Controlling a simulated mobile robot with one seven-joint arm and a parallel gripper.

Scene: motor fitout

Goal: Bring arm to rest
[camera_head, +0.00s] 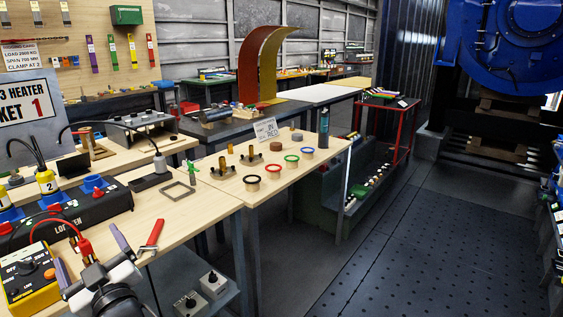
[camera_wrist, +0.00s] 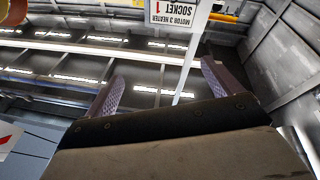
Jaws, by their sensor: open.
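My gripper (camera_head: 93,258) is at the lower left of the head view, above the near wooden bench (camera_head: 190,228). Its two purple fingers are spread apart with nothing between them. In the wrist view the open fingers (camera_wrist: 162,84) point up toward the ceiling and its light strips. The wrist view also shows an upside-down sign (camera_wrist: 180,14) reading "MOTOR 3 HEATER SOCKET 1" beyond the fingers. My arm shows only in part at the bottom of the head view.
Close by are a yellow meter (camera_head: 30,278), a black socket box (camera_head: 70,216) with leads, and red-handled pliers (camera_head: 152,238). A square frame (camera_head: 176,191) lies farther along. Coloured rings (camera_head: 273,171) stand on the adjoining bench. The floor (camera_head: 420,250) at right is clear.

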